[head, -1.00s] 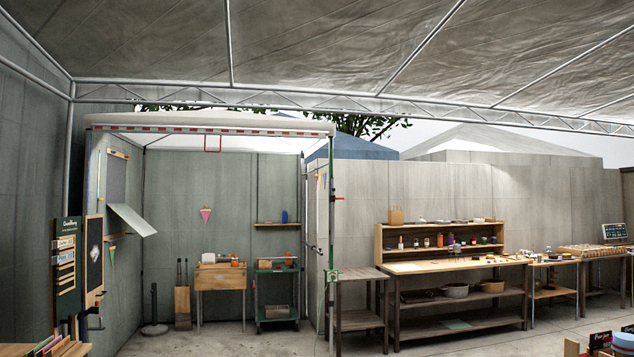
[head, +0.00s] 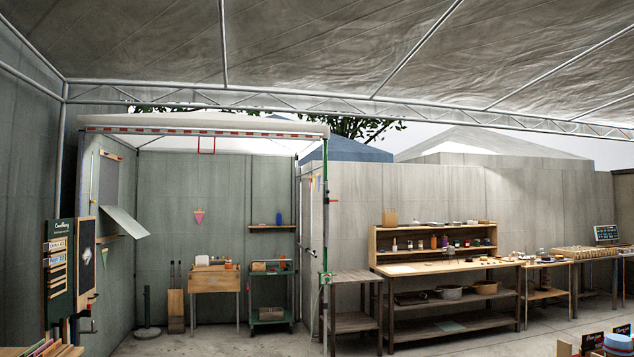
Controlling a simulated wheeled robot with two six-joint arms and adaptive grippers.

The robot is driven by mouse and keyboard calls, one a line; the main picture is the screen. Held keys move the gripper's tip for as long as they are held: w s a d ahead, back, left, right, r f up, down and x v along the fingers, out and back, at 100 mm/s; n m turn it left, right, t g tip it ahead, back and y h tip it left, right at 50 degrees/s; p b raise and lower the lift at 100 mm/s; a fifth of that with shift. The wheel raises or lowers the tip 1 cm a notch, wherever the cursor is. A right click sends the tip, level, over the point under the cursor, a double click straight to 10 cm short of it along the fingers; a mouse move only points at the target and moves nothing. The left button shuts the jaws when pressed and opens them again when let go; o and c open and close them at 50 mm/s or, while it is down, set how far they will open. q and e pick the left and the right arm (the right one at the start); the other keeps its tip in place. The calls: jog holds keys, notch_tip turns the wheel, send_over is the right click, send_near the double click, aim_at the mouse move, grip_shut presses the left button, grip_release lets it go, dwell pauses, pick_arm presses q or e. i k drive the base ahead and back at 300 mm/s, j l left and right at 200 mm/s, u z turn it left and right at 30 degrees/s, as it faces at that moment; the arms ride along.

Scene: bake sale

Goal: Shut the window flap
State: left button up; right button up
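The window flap (head: 126,222) is a pale panel on the left wall of the small booth. It juts out from the wall and slopes down to the right, so it stands open. A grey window area (head: 109,181) shows on the wall above it. Neither of my grippers is in the head view.
A chalkboard (head: 85,254) and a menu board (head: 59,268) stand at the left, in front of the booth wall. A wooden stand (head: 216,280) and a green cart (head: 271,297) are at the booth's back. A long workbench (head: 440,266) stands right. Floor inside the booth looks mostly clear.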

aim_at(118, 214)
jog(key=i+j+u, duration=0.2)
jog(key=i+j, duration=0.2)
jog(key=i+j+u, duration=0.1)
jog(key=i+j, duration=0.15)
jog(key=i, duration=0.3)
jog(key=i+j, duration=0.2)
jog(key=i, duration=0.35)
jog(key=i+j+u, duration=0.15)
jog(key=i, duration=0.4)
jog(key=i+u, duration=0.1)
jog(key=i, duration=1.55)
jog(key=i+u, duration=0.15)
jog(key=i, duration=0.65)
jog(key=i+l, duration=0.15)
jog(key=i, duration=0.7)
jog(key=i+z, duration=0.2)
jog(key=i, duration=0.25)
jog(key=i+j+z, duration=0.25)
jog(key=i, duration=0.15)
jog(key=i+j+z, duration=0.2)
jog(key=i, duration=0.25)
jog(key=i+j+z, duration=0.2)
jog(key=i, duration=0.25)
